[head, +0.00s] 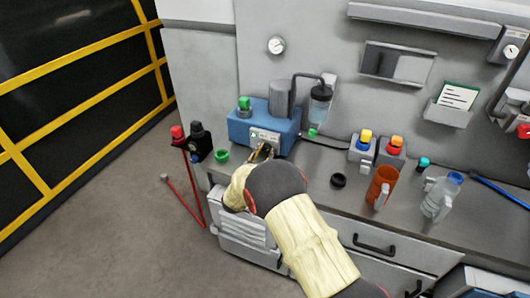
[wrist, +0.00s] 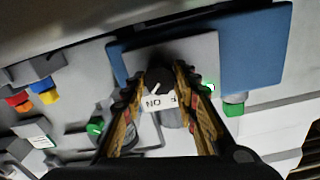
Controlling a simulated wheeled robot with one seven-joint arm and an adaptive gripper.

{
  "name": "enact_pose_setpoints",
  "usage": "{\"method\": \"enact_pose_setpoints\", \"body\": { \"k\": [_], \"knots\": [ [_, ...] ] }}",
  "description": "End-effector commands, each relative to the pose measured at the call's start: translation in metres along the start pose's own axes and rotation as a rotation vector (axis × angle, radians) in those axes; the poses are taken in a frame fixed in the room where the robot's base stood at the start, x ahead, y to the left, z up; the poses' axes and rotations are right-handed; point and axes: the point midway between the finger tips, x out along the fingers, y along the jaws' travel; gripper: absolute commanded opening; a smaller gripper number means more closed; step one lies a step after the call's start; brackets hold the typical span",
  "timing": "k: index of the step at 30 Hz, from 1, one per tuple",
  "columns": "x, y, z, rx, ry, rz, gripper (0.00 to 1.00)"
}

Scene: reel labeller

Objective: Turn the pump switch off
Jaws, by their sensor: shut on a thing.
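The pump is a blue box (head: 250,126) with a grey motor on top, at the back left of the bench. Its grey front plate (wrist: 205,50) carries a black switch knob (wrist: 158,80) beside a white label reading ON, with the other word partly hidden. The knob's white mark seems to lean toward the ON side. A small green light (wrist: 210,88) shows on the plate. My gripper (head: 262,152) is at the pump's front; in the wrist view its two fingers (wrist: 158,74) stand on either side of the knob, shut on it.
A green ring (head: 221,155) and black-and-red fittings (head: 200,142) lie left of my gripper. A filter jar (head: 320,105) hangs behind.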

Motion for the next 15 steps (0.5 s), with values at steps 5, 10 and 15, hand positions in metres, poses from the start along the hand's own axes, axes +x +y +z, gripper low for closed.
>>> {"method": "enact_pose_setpoints", "body": {
  "k": [5, 10, 15],
  "knots": [
    [-0.0001, -0.0001, 0.0000, 0.000, 0.000, 0.000, 0.10],
    [-0.0001, -0.0001, 0.0000, 0.000, 0.000, 0.000, 0.04],
    [-0.0001, -0.0002, -0.0003, -0.017, 0.000, 0.000, 0.04]
  ]
}}
